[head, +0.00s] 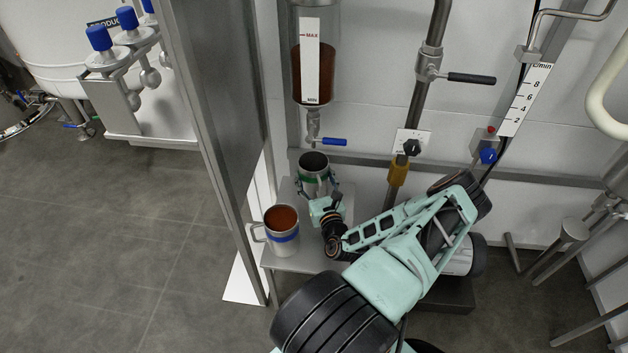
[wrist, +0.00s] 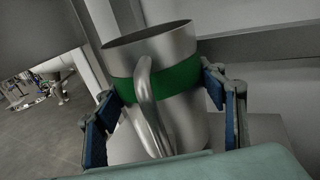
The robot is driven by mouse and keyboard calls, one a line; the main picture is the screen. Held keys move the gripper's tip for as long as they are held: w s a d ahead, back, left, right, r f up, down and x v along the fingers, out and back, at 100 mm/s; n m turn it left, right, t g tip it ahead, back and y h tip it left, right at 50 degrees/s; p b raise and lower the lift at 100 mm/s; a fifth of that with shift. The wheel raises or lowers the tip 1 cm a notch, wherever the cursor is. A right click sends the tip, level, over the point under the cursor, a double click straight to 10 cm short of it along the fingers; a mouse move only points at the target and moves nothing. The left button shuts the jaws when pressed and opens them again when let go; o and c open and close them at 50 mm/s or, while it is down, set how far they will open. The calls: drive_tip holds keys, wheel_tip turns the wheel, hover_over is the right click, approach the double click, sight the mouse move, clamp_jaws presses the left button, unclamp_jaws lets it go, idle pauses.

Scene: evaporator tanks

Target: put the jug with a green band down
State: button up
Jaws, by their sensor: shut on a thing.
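The steel jug with a green band (head: 315,172) is at the back of a small grey shelf (head: 287,255), below a sight glass. My gripper (head: 318,190) is shut on it from the front. In the wrist view my gripper's two fingers (wrist: 165,115) press on either side of the jug (wrist: 178,125) around the green band, with the jug's handle facing the camera. The jug looks close to upright. Its base is hidden by my gripper, so I cannot tell whether it touches the shelf.
A jug with a blue band (head: 283,238), full of brown-red liquid, stands at the shelf's front left. The sight glass (head: 312,70) with a blue-handled valve (head: 328,141) hangs above the green-banded jug. A steel post (head: 213,130) rises at the shelf's left.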

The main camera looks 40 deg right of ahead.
drive_tip(key=shift+f, duration=0.3)
drive_tip(key=shift+f, duration=0.2)
drive_tip(key=o, duration=1.4)
drive_tip(key=shift+o, duration=0.2)
drive_tip(key=shift+r, duration=0.15)
